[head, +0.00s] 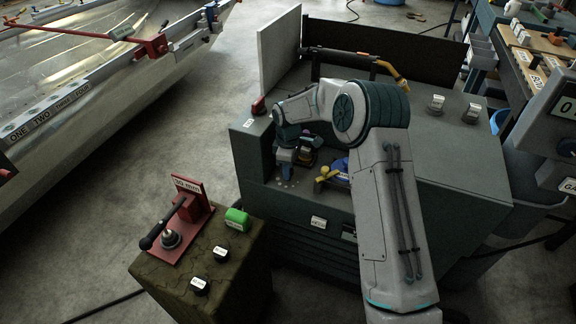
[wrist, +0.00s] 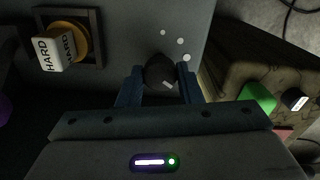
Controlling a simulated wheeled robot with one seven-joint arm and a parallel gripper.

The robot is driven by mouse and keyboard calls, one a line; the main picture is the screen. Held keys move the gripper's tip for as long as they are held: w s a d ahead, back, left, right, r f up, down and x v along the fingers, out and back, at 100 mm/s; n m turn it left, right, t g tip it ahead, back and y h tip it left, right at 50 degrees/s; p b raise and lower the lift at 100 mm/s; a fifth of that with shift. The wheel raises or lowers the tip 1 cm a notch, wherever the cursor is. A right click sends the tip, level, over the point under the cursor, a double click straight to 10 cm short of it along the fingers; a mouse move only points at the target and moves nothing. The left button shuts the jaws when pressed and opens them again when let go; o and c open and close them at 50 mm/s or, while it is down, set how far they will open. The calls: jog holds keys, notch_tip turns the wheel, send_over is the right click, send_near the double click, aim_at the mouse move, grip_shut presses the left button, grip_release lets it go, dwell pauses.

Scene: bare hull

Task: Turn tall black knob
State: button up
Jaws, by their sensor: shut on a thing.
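The tall black knob (wrist: 160,70) shows in the wrist view as a dark round cap on a grey panel, with a small pale mark on its side. The two blue fingers of my gripper (wrist: 161,84) stand one on each side of it, and my gripper is shut on it. In the head view my gripper (head: 285,166) points down over the top left part of the dark green cabinet (head: 455,175). There my gripper hides the knob.
A yellow-based switch labelled HARD (wrist: 58,48) is left of the knob in the wrist view. A lower stand carries a green block (head: 237,219), black knobs (head: 221,253) and a red lever plate (head: 180,236).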

jog(key=shift+n, duration=0.4)
jog(key=shift+r, duration=0.1)
jog(key=o, duration=1)
notch_tip(320, 180, up, 14)
jog(key=shift+f+p, duration=0.15)
jog(key=shift+p, duration=0.55)
